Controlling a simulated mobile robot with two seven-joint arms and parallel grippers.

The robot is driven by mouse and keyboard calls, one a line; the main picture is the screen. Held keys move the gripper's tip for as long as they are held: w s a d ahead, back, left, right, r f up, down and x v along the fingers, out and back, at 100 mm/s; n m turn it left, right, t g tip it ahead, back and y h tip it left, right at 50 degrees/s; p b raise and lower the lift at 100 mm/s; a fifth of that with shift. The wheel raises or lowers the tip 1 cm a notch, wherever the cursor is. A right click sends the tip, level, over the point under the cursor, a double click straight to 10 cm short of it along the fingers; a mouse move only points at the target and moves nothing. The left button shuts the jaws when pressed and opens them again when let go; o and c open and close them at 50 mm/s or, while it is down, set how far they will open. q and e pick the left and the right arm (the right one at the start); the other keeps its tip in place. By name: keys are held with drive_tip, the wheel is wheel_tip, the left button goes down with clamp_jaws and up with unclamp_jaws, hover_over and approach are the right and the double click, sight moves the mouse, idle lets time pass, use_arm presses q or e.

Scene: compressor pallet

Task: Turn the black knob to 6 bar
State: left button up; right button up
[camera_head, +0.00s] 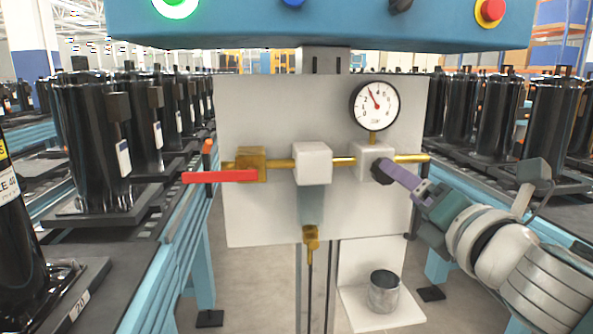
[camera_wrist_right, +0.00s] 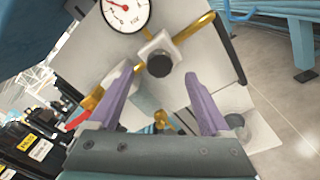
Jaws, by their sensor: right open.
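The black knob (camera_head: 379,172) sits on the front of a white regulator block (camera_head: 369,160) at the right of the grey panel (camera_head: 256,112). The pressure gauge (camera_head: 375,104) is above it, its red needle pointing up and slightly left. My right gripper (camera_head: 392,172) comes in from the right, its purple fingers at the knob in the head view. In the right wrist view the knob (camera_wrist_right: 159,63) is ahead of the two spread fingers (camera_wrist_right: 160,100), with nothing between them. Any contact is not visible. My left gripper is not in view.
A red lever (camera_head: 220,176) and brass valve are at the panel's left. A white filter block (camera_head: 312,163) is mid-panel. A metal cup (camera_head: 384,291) stands on a white shelf below. A blue control box (camera_head: 250,25) overhangs the panel. Black compressors line both sides.

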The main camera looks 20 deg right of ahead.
sight(379, 175)
drive_tip(key=shift+w+d, duration=0.25)
drive_tip(key=shift+w, duration=1.05)
drive_tip(key=shift+w+d, duration=0.2)
drive_tip(key=shift+w, duration=1.05)
clamp_jaws()
